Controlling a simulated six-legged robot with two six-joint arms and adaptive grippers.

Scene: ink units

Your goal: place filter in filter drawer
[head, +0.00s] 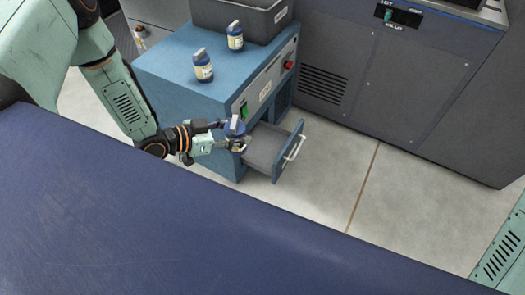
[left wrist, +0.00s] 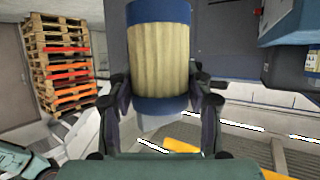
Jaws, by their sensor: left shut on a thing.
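My left gripper (head: 222,142) is shut on a filter (head: 235,129), a cream pleated cylinder with blue end caps. In the left wrist view the filter (left wrist: 160,60) stands between the two fingers (left wrist: 165,110). In the head view it is over the left, inner end of the open filter drawer (head: 266,147); I cannot tell its exact height there. The drawer is pulled out of the blue cabinet (head: 175,55) and has a grey inside and a pale handle. Two more filters, one nearer (head: 203,68) and one farther (head: 235,37), stand on the cabinet top. My right gripper is not in view.
A dark grey bin (head: 235,18) sits at the back of the cabinet top. A large grey machine (head: 400,80) stands to the right. Clear floor (head: 340,175) lies right of the drawer. Stacked pallets (left wrist: 60,60) show in the left wrist view.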

